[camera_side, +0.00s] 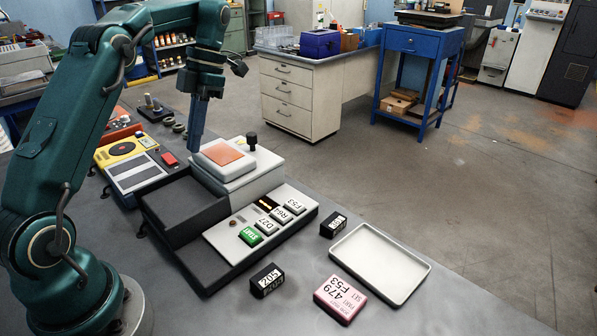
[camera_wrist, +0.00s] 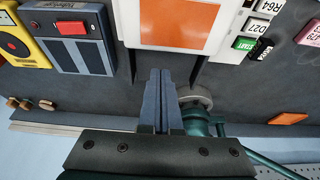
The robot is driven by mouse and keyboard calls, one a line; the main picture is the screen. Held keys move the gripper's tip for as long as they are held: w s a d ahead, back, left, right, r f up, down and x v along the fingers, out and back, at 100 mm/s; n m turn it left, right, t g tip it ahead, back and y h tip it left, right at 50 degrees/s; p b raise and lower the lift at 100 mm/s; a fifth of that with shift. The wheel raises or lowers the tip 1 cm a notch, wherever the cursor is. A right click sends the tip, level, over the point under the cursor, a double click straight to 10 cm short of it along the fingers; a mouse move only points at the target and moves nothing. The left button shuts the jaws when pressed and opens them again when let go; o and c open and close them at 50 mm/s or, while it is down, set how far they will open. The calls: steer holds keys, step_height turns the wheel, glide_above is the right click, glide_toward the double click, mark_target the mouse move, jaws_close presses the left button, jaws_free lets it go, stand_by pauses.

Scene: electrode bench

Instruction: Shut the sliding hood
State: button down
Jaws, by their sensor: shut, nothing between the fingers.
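The sliding hood is a white cover with an orange window (camera_side: 222,152), standing at the far end of the dark-railed device. The dark open bay (camera_side: 178,207) of the device shows uncovered at its left. In the wrist view the hood (camera_wrist: 215,45) shows at the top centre. My gripper (camera_side: 194,149) is shut and empty, pointing down at the hood's far-left edge. In the wrist view its fingertips (camera_wrist: 161,72) end just below the hood's edge; I cannot tell whether they touch it.
A panel with a green START button (camera_side: 250,236) and several labelled tiles lies before the hood. Black blocks (camera_side: 266,281) (camera_side: 334,224), a pink box (camera_side: 340,299) and an empty white tray (camera_side: 424,272) lie nearer. A yellow device (camera_side: 122,149) stands beyond, at left.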

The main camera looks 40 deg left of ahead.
steer(key=s+a+r, duration=0.6)
steer(key=s+r, duration=0.1)
steer(key=s, duration=0.2)
steer(key=d+r+m+t+y, duration=0.2)
steer(key=d+r+m+t, duration=0.15)
steer(key=d+m, duration=0.85)
steer(key=s+d+f+m+t+h, duration=0.2)
steer(key=d+f+m+t, duration=0.4)
steer(key=m, duration=1.8)
steer(key=shift+d+f, duration=1.55)
steer(key=shift+d, duration=0.9)
steer(key=shift+s, duration=0.15)
